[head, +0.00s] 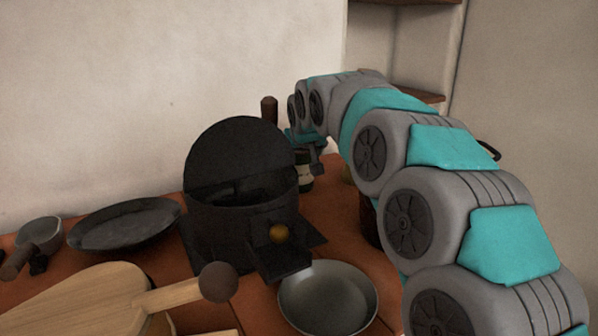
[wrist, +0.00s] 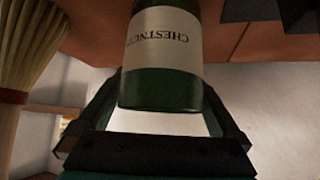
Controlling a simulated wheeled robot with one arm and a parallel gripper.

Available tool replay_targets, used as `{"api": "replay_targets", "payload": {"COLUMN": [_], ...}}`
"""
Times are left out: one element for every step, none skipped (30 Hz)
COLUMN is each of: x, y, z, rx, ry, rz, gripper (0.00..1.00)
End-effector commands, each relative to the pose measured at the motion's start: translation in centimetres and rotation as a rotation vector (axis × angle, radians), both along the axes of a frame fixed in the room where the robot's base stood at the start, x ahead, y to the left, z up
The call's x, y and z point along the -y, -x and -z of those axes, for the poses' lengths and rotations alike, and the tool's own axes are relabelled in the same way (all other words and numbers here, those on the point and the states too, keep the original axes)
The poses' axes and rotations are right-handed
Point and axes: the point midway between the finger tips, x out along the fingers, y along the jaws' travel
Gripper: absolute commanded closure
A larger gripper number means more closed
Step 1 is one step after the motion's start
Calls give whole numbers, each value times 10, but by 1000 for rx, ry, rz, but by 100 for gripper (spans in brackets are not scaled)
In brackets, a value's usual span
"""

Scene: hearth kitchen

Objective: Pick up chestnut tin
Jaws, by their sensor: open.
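The chestnut tin (wrist: 165,75) is dark green with a cream label reading CHESTNUT, and it appears upside down in the wrist view. In the head view, part of the tin (head: 305,181) shows on the counter just right of the black stove, partly hidden by my gripper and the stove. My gripper (wrist: 162,92) is open, with one finger on each side of the tin in the wrist view. I cannot tell whether either finger touches it. In the head view my gripper (head: 310,147) is above and around the tin's top.
The black round stove (head: 240,225) with its raised lid stands close left of the tin. A metal pan (head: 328,297) sits in front, and a dark pan (head: 124,224) lies at left. A straw broom (wrist: 30,55) is beside my gripper in the wrist view. Wooden bellows (head: 85,300) lie front left.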

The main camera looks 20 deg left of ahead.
Motion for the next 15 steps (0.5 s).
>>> {"api": "replay_targets", "payload": {"x": [0, 0, 0, 0, 0, 0, 0, 0, 0, 0, 0, 0, 0, 0, 0], "y": [0, 0, 0, 0, 0, 0, 0, 0, 0, 0, 0, 0, 0, 0, 0], "z": [0, -1, -1, -1, -1, -1, -1, -1, -1, -1, -1, -1, -1, -1, -1], "rx": [1, 1, 1, 1, 1, 1, 1, 1, 1, 1, 1, 1, 1, 1, 1], "ry": [-1, -1, -1, -1, -1, -1, -1, -1, -1, -1, -1, -1, -1, -1, -1], "rz": [0, 0, 0, 0, 0, 0, 0, 0, 0, 0, 0, 0, 0, 0, 0], "gripper": [0, 0, 2, 6, 9, 14, 17, 20, 25, 28, 31, 36, 39, 43, 47]}}
